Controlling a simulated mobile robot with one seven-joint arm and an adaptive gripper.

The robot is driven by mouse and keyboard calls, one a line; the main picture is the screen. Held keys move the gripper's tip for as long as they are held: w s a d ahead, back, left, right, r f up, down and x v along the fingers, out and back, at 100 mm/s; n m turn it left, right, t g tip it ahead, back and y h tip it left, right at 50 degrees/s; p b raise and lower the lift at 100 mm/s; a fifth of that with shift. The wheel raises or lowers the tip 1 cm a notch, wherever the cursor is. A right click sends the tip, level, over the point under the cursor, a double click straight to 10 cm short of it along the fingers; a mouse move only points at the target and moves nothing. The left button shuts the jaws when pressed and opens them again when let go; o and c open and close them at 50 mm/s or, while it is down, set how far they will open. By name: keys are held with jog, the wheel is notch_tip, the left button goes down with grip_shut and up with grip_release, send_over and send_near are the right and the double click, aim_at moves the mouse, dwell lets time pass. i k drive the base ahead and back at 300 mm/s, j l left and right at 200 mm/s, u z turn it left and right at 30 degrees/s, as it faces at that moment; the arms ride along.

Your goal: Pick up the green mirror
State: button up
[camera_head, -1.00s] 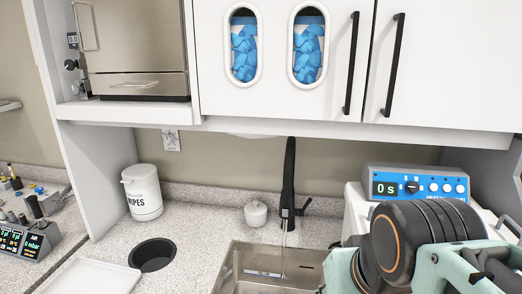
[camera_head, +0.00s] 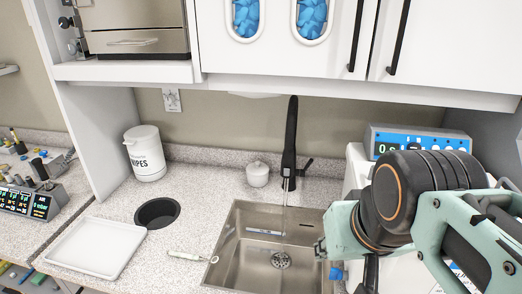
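A small slim tool with a pale green-white handle (camera_head: 184,256) lies on the speckled counter, just left of the sink, in the head view. Its small round head (camera_head: 214,259) points right, close to the sink's rim; this looks like the green mirror. My arm comes in from the right, over the right side of the sink, well apart from the tool. Dark parts at my arm's end show near the sink's right edge, but the fingers cannot be made out. Whether they are open or shut does not show.
A steel sink (camera_head: 228,249) with running water holds a slim blue-and-white item (camera_head: 263,232). A white tray (camera_head: 76,262) lies left, near a round black hole (camera_head: 157,212). A wipes tub (camera_head: 146,155), small white jar (camera_head: 258,175) and black faucet (camera_head: 290,145) stand behind.

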aim_at(172, 253)
jog(key=k+u, duration=0.1)
jog(key=u, duration=1.05)
jog(key=i+l, duration=0.1)
jog(key=k, duration=0.1)
jog(key=z, duration=1.2)
jog(key=j+z, duration=0.3)
jog(key=j, duration=0.3)
jog(key=j+z, duration=0.3)
jog(key=j, duration=0.3)
jog(key=k, duration=0.05)
